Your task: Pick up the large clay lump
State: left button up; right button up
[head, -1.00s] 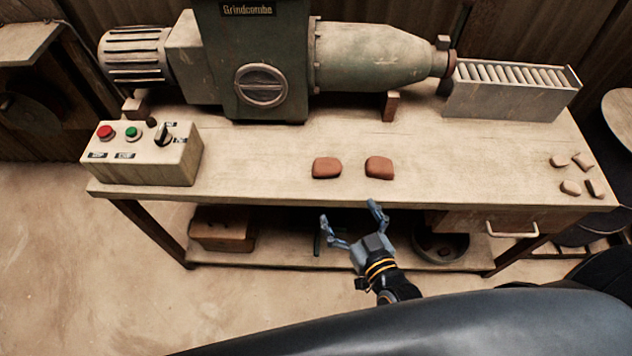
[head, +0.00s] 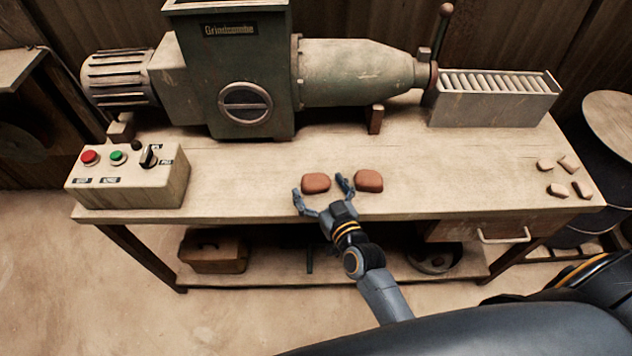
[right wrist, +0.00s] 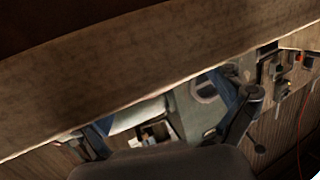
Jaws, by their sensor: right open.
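Two red-brown clay lumps lie on the bench top near its front edge, a left lump (head: 316,183) and a right lump (head: 369,181). They look close in size, so I cannot tell which is the large one. My right gripper (head: 320,188) is open and empty at the bench's front edge. Its fingers spread in front of the left lump, one fingertip towards the gap between the lumps; contact is unclear. In the right wrist view my open fingers (right wrist: 165,118) show at the bench edge, and no lump can be made out. My left gripper is not in view.
The bench (head: 240,195) carries a green press (head: 250,75) at the back, a control box (head: 128,177) at left and a roller tray (head: 492,98) at right. Several small pale pieces (head: 558,190) lie at the right end. Bench top around the lumps is clear.

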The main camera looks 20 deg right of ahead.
jog(key=shift+w+a+f, duration=0.1)
jog(key=shift+w+f, duration=0.05)
jog(key=shift+w, duration=0.75)
jog(key=c, duration=1.4)
